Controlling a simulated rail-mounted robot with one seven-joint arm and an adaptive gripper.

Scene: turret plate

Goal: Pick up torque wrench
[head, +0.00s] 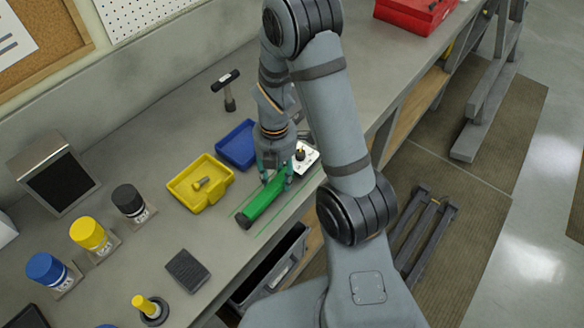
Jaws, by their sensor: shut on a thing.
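The torque wrench, seen as a thick green tool (262,201) with a dark end, lies at a slant near the front edge of the workbench. Green lines are marked on the bench around it. My gripper (275,178) points down over its upper right part and is shut on it, with a finger on each side. The far end of the tool is hidden behind the gripper. I cannot tell whether the tool touches the bench.
A yellow bin (182,194) and a blue bin (237,143) stand left of the gripper. A white plate (306,157) is close to its right. A dark T-shaped tool (228,88) stands behind. Several capped cylinders and a dark block (187,271) are at left.

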